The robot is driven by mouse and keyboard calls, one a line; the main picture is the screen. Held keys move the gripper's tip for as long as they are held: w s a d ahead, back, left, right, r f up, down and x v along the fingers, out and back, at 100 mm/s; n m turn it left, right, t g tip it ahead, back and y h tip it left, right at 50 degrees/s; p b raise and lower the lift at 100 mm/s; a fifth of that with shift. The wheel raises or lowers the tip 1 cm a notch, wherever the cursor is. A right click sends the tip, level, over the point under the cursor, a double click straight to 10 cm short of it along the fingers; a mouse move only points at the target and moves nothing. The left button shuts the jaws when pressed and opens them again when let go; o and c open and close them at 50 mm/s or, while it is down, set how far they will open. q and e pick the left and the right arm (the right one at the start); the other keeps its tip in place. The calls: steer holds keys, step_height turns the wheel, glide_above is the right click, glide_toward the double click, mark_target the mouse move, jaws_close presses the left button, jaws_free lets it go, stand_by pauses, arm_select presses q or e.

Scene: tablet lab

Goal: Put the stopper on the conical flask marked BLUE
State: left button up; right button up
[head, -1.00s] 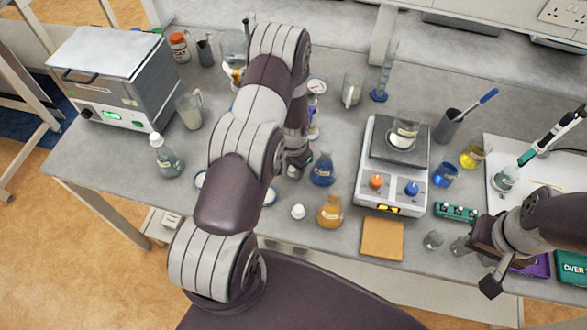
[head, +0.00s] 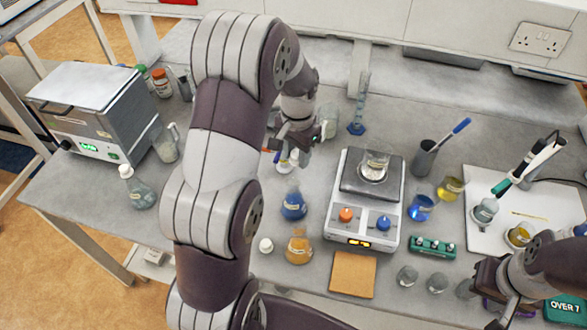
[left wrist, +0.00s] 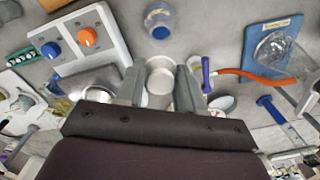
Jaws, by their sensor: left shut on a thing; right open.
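The conical flask with blue liquid (head: 293,207) stands upright on the bench, with a small label too small to read. It also shows at the top of the left wrist view (left wrist: 160,20). My left gripper (head: 297,140) is above the bench, behind this flask and apart from it. In the left wrist view its fingers (left wrist: 160,92) are shut on a white round stopper (left wrist: 159,74).
An orange flask (head: 298,249) and a loose white stopper (head: 266,245) stand in front of the blue flask. A balance (head: 340,222) is to its right, a cork mat (head: 352,274) in front. A stoppered flask (head: 140,192) stands left. My left arm covers part of the bench.

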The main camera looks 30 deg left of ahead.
arm_select(q)
step_height(320, 180, down, 7)
steer(key=s+b, duration=0.1)
steer(key=b, duration=0.3)
steer(key=shift+a+r+b, duration=0.2)
steer(key=shift+a+b, duration=0.1)
steer(key=shift+b, duration=0.1)
arm_select(e)
steer(key=f, duration=0.4)
steer(key=shift+s+a+f, duration=0.1)
steer(key=shift+a+f, duration=0.15)
steer(key=shift+f, duration=0.05)
steer(key=shift+r, duration=0.2)
arm_select(q)
steer(key=shift+d+f+p, duration=0.15)
steer(key=shift+p, duration=0.15)
stand_by(0.6)
